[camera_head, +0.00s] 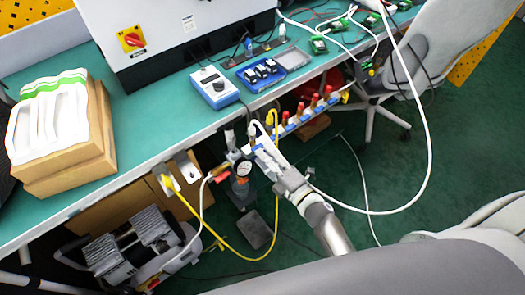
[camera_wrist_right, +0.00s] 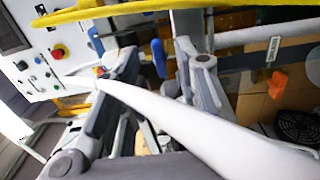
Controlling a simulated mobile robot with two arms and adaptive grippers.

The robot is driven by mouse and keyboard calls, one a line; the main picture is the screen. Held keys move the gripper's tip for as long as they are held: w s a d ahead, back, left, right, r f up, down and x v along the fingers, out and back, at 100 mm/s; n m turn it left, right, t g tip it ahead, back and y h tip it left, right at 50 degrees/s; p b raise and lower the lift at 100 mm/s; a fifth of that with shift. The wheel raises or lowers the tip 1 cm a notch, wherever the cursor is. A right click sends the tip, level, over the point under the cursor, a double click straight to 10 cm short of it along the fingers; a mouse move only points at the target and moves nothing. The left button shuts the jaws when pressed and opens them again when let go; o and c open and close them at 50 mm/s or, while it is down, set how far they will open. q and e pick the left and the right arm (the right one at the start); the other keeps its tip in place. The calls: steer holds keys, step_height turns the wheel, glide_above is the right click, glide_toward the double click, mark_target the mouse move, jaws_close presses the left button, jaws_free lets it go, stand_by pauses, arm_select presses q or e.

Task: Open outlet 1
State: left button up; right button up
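A row of red-topped outlet valves (camera_head: 314,101) sits on a blue and white manifold rail under the table's front edge in the head view. My right gripper (camera_head: 259,143) is at the left end of this rail, beside white and yellow hoses. In the right wrist view its two fingers (camera_wrist_right: 157,52) stand apart, with a blue part (camera_wrist_right: 158,59) showing between them. An orange handle (camera_wrist_right: 277,83) is to the right of the fingers, clear of them. I cannot tell which outlet is number 1. A thick white hose (camera_wrist_right: 190,125) hides part of the gripper. My left gripper is not in view.
The green table (camera_head: 160,122) holds a blue meter (camera_head: 214,87), a box with white foam (camera_head: 60,130) and a large white cabinet. A pressure gauge (camera_head: 243,168) and yellow hose (camera_head: 235,250) hang below the edge. A compressor (camera_head: 140,245) and chair stand on the floor.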

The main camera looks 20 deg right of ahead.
mark_target(258, 148)
steer(key=shift+x, duration=1.1)
jaws_close()
